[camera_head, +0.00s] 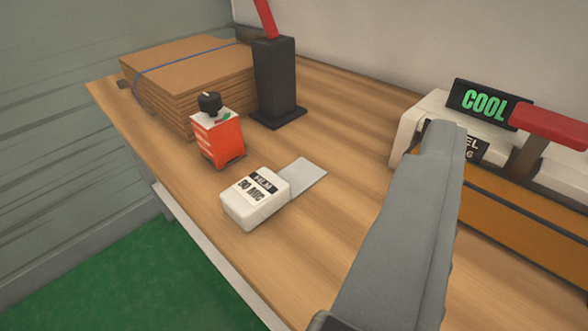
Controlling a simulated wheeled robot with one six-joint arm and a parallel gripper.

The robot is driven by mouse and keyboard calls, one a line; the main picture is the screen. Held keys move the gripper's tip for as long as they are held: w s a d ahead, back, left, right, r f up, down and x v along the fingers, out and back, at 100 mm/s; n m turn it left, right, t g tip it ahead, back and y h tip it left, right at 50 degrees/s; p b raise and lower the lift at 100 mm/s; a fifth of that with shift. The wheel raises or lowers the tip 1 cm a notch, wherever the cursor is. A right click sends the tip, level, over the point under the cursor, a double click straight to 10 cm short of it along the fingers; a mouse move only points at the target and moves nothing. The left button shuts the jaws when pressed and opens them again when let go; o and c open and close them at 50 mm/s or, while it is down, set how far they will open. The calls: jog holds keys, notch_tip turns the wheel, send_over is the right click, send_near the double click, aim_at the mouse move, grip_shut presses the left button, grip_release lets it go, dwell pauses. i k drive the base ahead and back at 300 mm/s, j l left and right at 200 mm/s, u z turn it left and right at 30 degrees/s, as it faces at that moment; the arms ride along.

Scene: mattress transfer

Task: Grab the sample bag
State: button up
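A small white block with a label that seems to read "FILM 80 MIC" (256,197) lies on the wooden table. A flat pale grey sheet (306,174) sticks out from its far right side; it may be the sample bag, but I cannot tell for sure. A long grey finger of my gripper (437,150) reaches up from the bottom, to the right of the block and apart from it in the picture. Only this one finger shows clearly, so the opening and anything between the fingers are hidden.
An orange-red box with a black knob (217,138) stands behind the block. Behind it are a cardboard stack (185,75) and a black post with a red handle (275,80). A machine with a "COOL" display (484,103) and red lever stands right. Bare tabletop (345,120) lies between.

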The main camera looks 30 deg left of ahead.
aim_at(252, 200)
jog(key=k+u, duration=0.2)
jog(key=u, duration=0.5)
